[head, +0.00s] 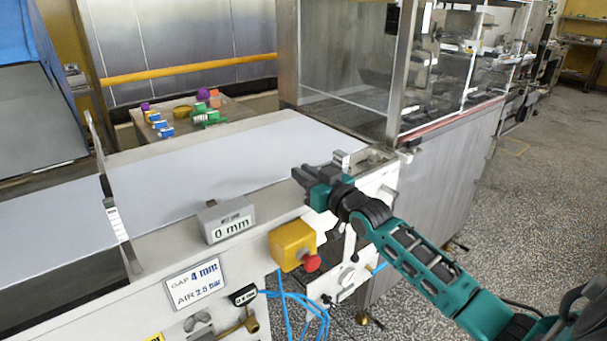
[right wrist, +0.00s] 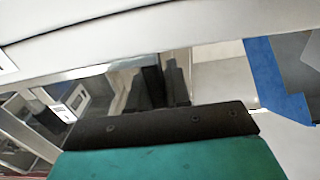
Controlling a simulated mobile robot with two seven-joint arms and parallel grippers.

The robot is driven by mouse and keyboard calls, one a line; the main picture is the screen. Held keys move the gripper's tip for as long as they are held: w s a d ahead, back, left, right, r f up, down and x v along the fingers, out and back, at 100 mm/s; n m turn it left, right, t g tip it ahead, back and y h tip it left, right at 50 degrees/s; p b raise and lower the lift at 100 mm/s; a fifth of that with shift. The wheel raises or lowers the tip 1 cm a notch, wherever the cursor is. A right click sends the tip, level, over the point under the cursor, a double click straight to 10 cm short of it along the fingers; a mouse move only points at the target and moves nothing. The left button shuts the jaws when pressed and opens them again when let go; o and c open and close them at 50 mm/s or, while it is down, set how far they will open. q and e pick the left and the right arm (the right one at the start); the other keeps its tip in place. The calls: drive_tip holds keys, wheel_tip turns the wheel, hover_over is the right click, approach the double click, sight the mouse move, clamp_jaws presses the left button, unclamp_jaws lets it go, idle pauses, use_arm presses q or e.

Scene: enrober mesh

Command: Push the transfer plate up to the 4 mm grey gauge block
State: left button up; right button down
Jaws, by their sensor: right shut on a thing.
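My right gripper (head: 314,173) reaches in from the lower right to the right end of the pale belt (head: 220,165). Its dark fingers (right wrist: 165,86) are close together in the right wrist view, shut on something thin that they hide. A small grey block (head: 341,158) with a pale label stands just behind the gripper; I cannot read its size. I cannot clearly make out the transfer plate's edge at this end. A readout box (head: 227,219) shows 0 mm. My left gripper is out of view.
A yellow box with a red button (head: 311,262) juts from the machine's front below the gripper. A sign (head: 194,283) reads GAP 4 mm, AIR 2.5 bar. A glazed machine (head: 350,60) stands behind, and a table (head: 235,107) with coloured items stands at the back.

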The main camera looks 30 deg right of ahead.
drive_tip(key=shift+d, duration=0.1)
drive_tip(key=c, duration=1.2)
unclamp_jaws()
drive_tip(key=shift+o, duration=0.2)
drive_tip(key=s+d, duration=0.1)
drive_tip(key=s, duration=1.2)
